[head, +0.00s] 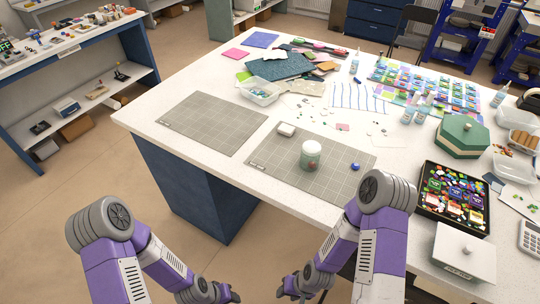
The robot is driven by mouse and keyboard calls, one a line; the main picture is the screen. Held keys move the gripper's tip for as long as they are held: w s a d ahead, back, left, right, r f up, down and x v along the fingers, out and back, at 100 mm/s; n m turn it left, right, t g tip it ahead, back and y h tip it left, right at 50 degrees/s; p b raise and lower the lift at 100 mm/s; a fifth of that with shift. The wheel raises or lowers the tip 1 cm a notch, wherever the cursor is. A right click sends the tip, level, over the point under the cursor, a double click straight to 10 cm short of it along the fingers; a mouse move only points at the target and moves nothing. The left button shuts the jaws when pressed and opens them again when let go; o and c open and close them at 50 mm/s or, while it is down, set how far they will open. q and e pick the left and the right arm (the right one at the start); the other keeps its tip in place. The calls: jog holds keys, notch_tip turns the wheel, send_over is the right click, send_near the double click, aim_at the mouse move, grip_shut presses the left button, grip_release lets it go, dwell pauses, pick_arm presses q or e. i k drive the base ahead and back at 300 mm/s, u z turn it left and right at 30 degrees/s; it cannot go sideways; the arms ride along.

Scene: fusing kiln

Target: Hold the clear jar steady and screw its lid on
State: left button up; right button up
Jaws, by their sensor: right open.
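The clear jar (310,160) stands upright on the right grey cutting mat (345,183). It has a pale, whitish-green top and some reddish colour low on its side. I cannot tell whether the pale top is a lid. A small blue round item (355,166) lies on the mat to the right of the jar. My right gripper (283,291) is open and empty at the bottom of the view, below the table's front edge and well apart from the jar. My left gripper (232,296) is low at the bottom edge, partly cut off, also away from the jar.
A small white block (287,129) lies on the mat behind the jar. A second grey mat (213,122) to the left is bare. A dark tray of coloured pieces (424,208), a white lidded box (464,251) and a green box (462,137) stand to the right.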

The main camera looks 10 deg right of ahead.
aim_at(307, 163)
jog(key=u, duration=1.4)
jog(key=i, duration=1.4)
jog(key=z, duration=3.25)
